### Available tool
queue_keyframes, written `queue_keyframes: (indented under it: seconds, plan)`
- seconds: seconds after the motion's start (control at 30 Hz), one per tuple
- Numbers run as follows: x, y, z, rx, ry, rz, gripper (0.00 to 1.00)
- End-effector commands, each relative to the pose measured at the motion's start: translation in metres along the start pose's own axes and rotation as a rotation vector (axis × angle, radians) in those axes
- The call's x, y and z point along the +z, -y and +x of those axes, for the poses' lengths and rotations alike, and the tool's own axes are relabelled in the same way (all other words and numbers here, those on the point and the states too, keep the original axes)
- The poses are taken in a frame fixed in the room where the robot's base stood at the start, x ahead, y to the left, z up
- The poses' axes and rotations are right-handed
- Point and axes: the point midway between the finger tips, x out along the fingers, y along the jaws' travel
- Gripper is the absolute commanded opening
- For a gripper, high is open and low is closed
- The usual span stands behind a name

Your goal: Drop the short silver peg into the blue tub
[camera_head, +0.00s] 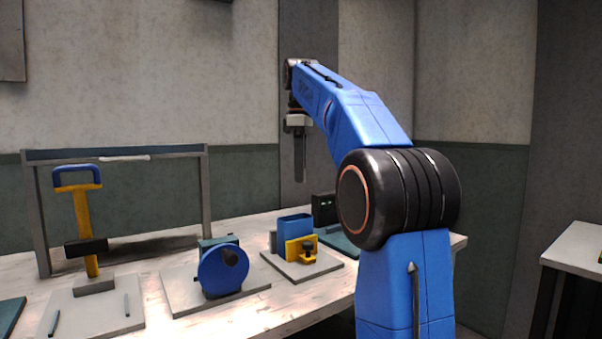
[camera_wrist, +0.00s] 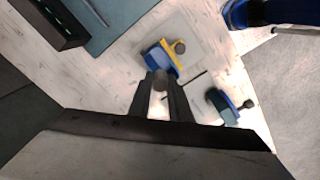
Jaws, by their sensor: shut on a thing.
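My gripper (camera_head: 299,172) hangs pointing down, high above the bench and behind the blue tub in the head view. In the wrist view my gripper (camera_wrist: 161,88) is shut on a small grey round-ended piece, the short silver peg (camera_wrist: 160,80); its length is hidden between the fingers. The blue tub (camera_head: 294,224) is an open box on a grey plate, with a yellow clamp and dark knob on its front. In the wrist view the blue tub (camera_wrist: 152,58) lies just beyond the fingertips, partly covered by them.
A blue round wheel device (camera_head: 222,271) stands left of the tub. A yellow post with a blue handle (camera_head: 78,178) stands under a grey frame (camera_head: 208,190) at left. A black box (camera_head: 324,208) is right of the tub.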

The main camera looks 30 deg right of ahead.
Motion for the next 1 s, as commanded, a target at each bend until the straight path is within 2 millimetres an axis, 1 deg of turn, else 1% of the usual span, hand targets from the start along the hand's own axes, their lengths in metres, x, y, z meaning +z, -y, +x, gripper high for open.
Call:
queue_keyframes:
  seconds: [0.5,0.7,0.97,1.0]
  plan:
    - [0.0,0.001,0.048,0.0,0.0,0.0,0.0]
    - [0.0,0.0,0.056,0.0,0.0,0.0,0.0]
    - [0.0,0.0,0.057,0.001,0.0,0.0,0.0]
    - [0.0,0.0,0.057,0.001,0.0,0.0,0.2]
